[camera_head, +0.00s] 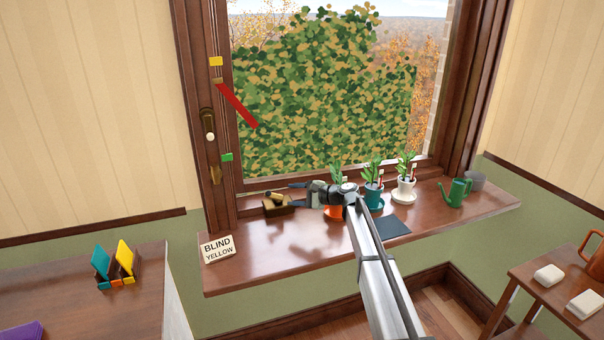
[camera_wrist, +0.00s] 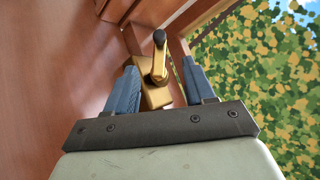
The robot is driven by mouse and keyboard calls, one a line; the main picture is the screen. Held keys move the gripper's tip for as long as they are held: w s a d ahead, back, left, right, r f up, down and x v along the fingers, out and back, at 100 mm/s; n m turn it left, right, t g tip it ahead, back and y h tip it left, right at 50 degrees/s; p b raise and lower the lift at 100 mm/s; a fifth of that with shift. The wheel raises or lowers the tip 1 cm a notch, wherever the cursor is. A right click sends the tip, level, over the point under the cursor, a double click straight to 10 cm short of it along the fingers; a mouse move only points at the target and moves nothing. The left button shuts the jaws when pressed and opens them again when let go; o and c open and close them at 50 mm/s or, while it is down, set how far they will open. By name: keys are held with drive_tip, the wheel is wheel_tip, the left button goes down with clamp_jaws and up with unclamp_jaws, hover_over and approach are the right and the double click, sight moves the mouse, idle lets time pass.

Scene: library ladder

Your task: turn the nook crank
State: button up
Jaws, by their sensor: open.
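The nook crank (camera_head: 277,201) is a small brass crank on a dark wooden base at the left part of the windowsill. In the wrist view its brass arm and body (camera_wrist: 154,94) stand between my two fingers, and its dark round knob (camera_wrist: 160,37) shows beyond the fingertips. My gripper (camera_head: 298,196) is open and just right of the crank, fingers pointing left at it. In the wrist view my gripper (camera_wrist: 158,67) shows a gap on both sides of the brass arm. Whether a finger touches the crank's lower body cannot be told.
A red pointer (camera_head: 237,104) on the window frame lies between a yellow marker (camera_head: 215,61) and a green marker (camera_head: 226,157). A sign (camera_head: 217,248) reads "BLIND YELLOW". Potted plants (camera_head: 373,185) and a green watering can (camera_head: 455,193) stand right of my gripper.

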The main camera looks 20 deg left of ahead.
drive_tip(key=w+d+r+n+h, duration=0.1)
drive_tip(key=w+r+n+h, duration=0.2)
drive_tip(key=r+n+h, duration=0.3)
drive_tip(key=shift+r+g+h, duration=0.3)
drive_tip(key=shift+r, duration=0.55)
drive_tip(key=shift+w, duration=0.1)
drive_tip(key=shift+c, duration=0.3)
